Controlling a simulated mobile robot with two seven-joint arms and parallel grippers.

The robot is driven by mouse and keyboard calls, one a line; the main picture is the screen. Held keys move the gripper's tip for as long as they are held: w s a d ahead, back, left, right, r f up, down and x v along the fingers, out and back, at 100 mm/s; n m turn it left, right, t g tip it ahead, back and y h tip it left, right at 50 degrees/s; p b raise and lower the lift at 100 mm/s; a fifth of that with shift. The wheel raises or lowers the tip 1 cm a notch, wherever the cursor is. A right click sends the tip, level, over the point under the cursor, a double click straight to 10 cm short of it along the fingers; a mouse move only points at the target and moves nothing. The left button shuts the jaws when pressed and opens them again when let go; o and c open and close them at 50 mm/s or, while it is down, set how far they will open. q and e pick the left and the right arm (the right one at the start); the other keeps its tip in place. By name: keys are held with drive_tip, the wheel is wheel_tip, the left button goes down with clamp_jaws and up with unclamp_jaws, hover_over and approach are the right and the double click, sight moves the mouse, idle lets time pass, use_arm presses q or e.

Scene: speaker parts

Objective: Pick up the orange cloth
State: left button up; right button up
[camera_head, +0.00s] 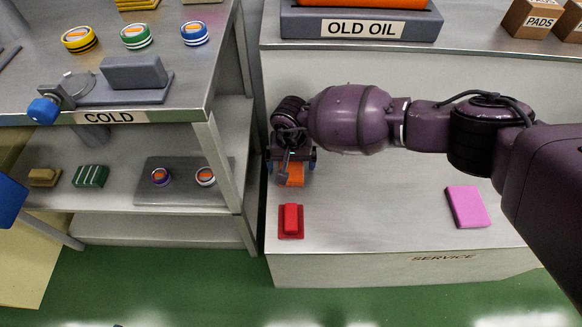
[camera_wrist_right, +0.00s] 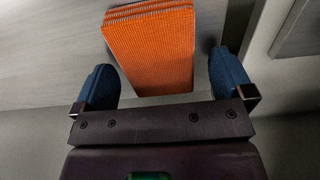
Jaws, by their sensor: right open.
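The orange cloth (camera_head: 295,176) lies on the counter marked SERVICE, partly hidden under my right gripper in the head view. In the right wrist view the orange cloth (camera_wrist_right: 150,50) is a folded, ribbed block seen between the two blue fingertips. My right gripper (camera_head: 291,160) is over the cloth with its fingers apart, one on each side. In the wrist view the right gripper (camera_wrist_right: 165,82) is open, with a gap between the cloth and each finger. My left gripper does not clearly show.
A red block (camera_head: 291,219) on a red base sits in front of the cloth. A pink pad (camera_head: 467,207) lies to the right on the counter. A grey OLD OIL tray (camera_head: 450,28) stands behind. The COLD shelf unit (camera_head: 190,100) is to the left, across a narrow gap.

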drive_tip(key=c, duration=1)
